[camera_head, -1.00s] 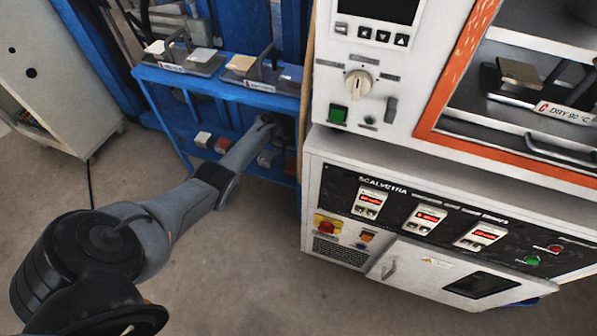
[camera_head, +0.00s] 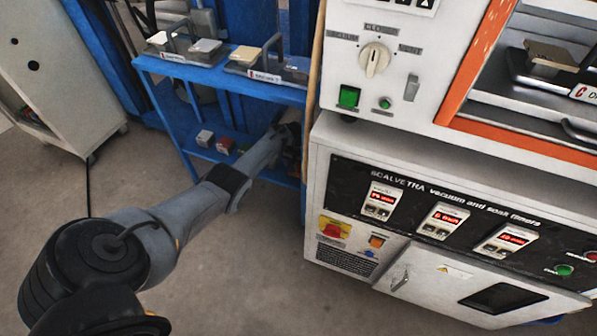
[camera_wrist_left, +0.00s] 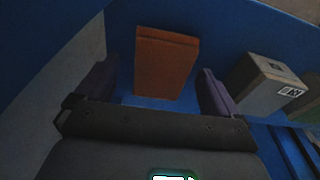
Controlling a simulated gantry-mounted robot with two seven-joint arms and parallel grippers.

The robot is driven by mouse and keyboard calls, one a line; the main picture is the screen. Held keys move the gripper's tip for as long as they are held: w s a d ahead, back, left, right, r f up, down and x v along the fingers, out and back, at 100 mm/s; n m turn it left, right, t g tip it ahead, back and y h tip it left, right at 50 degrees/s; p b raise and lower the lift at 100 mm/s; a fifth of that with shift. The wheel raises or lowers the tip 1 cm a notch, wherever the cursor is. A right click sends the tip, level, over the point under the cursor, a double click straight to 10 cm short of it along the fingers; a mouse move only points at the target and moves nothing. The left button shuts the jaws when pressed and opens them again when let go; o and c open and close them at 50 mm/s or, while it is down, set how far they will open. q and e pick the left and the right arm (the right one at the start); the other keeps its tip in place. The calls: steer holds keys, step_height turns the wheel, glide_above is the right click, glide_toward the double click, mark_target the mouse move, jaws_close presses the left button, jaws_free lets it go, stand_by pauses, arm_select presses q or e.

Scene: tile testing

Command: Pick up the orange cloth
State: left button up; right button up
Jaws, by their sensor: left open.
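The orange cloth (camera_wrist_left: 165,62) shows in the left wrist view as a folded, flat-sided block on a blue surface. My left gripper (camera_wrist_left: 158,74) is open, with one purple-grey finger on each side of the cloth and gaps showing between. I cannot tell how far the fingertips reach along it. In the head view my left arm reaches into the lower part of the blue shelf (camera_head: 225,82), and its gripper end (camera_head: 290,140) is dark and partly hidden there. The cloth cannot be made out in the head view. My right gripper is not in view.
A grey-white box with a label (camera_wrist_left: 265,82) stands right of the right finger. A pale wall (camera_wrist_left: 65,85) is close on the left. In the head view, small blocks (camera_head: 204,138) sit on the lower shelf. The white machine (camera_head: 335,185) stands right beside the shelf.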

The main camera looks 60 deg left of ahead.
arm_select(q)
steer(key=shift+a, duration=0.1)
steer(key=shift+f, duration=0.2)
stand_by(0.5)
steer(key=c, duration=1.1)
steer(key=shift+r, duration=0.1)
